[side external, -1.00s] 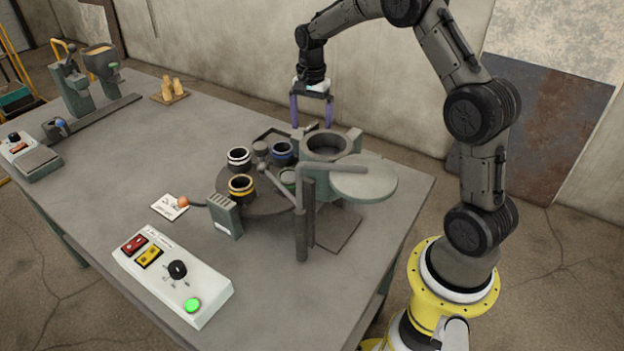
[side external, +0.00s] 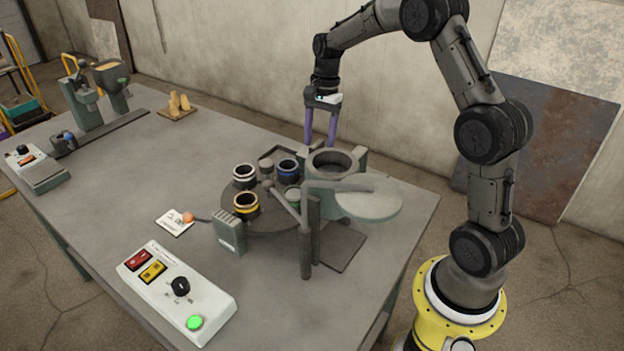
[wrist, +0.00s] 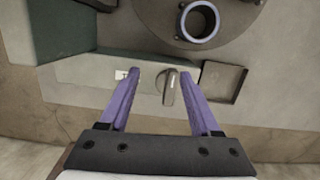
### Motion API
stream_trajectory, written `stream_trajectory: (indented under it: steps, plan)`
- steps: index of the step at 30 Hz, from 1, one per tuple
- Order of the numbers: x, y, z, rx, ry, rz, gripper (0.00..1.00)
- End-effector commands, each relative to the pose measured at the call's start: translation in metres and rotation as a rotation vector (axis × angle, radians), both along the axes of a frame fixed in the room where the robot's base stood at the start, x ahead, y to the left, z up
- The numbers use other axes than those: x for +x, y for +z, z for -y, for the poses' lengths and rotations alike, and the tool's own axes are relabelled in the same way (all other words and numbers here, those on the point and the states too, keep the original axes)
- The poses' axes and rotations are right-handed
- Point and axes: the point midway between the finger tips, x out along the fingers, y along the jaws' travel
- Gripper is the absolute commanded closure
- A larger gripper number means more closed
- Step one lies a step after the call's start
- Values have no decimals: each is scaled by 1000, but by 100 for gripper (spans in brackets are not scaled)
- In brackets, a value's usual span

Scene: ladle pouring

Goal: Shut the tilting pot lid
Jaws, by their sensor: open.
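The tilting pot (side external: 332,162) is a dark round vessel in a grey-green housing, with its mouth uncovered. Its lid (side external: 368,205) is a pale green disc, swung off to the front right of the pot on an arm from an upright post (side external: 305,245). My gripper (side external: 320,145) points down behind the pot, apart from the lid. Its purple fingers also show in the wrist view (wrist: 163,80), spread wide. A small grey knob (wrist: 169,90) on a green-grey surface shows between them; I cannot tell how far below it is. The lid is not in the wrist view.
A turntable (side external: 262,222) with several ringed cups stands left of the pot. A control box (side external: 178,292) with a green button is at the front. A square tray (wrist: 225,82) is right of the knob. The table's left middle is mostly clear.

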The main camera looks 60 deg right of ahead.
Motion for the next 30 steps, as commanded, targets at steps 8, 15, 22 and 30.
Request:
stream_trajectory:
  steps: [8,15,22,30]
  plan:
    - [-36,85,-56,429,-227,19,94]
    - [-40,104,-75,544,-259,32,100]
    - [-36,76,-98,542,-255,29,100]
    - [-29,34,-131,540,-256,29,100]
